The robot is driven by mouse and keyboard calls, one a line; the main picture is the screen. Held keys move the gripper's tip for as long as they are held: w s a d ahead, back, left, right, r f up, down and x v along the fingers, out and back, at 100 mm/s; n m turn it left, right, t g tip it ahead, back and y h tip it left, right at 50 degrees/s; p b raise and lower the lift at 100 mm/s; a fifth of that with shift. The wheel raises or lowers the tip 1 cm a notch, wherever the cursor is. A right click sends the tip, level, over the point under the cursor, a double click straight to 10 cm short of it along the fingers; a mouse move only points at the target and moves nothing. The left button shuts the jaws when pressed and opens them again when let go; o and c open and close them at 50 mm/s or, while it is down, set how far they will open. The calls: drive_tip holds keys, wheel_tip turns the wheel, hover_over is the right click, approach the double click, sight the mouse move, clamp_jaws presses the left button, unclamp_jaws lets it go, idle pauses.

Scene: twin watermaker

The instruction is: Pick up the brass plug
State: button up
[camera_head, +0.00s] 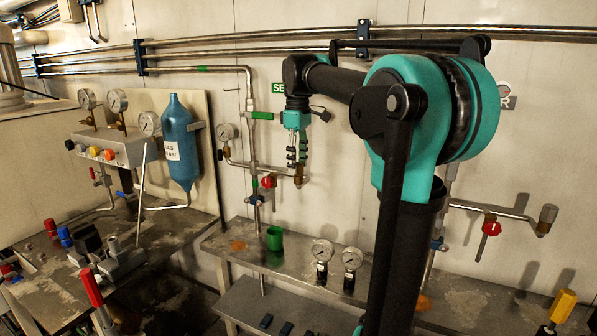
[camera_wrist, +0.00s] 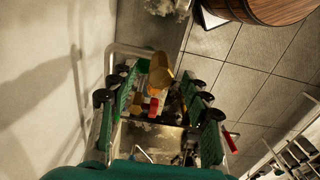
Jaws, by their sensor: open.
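The brass plug (camera_head: 299,180) sits at the right end of a thin wall pipe in the head view. My gripper (camera_head: 297,160) points down just above it, its fingers around or beside the pipe end. In the wrist view the brass plug (camera_wrist: 160,72) shows as a golden shape between the two green-padded fingers of my gripper (camera_wrist: 160,105). The fingers stand apart, with a gap on both sides of the plug. Whether a finger touches the pipe cannot be told.
A red valve handle (camera_head: 268,182) is on the pipework left of the plug. A green cup (camera_head: 275,238) and two gauges (camera_head: 322,252) stand on the metal bench (camera_head: 228,240) below. A blue bottle (camera_head: 180,142) hangs at left. A similar capped pipe end (camera_head: 546,218) is at right.

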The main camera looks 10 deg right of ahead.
sight(298, 163)
drive_tip(key=shift+f, duration=0.6)
clamp_jaws()
drive_tip(key=shift+r, duration=0.1)
wheel_tip(298, 163, up, 20)
idle(0.5)
drive_tip(key=c, duration=0.7)
unclamp_jaws()
clamp_jaws()
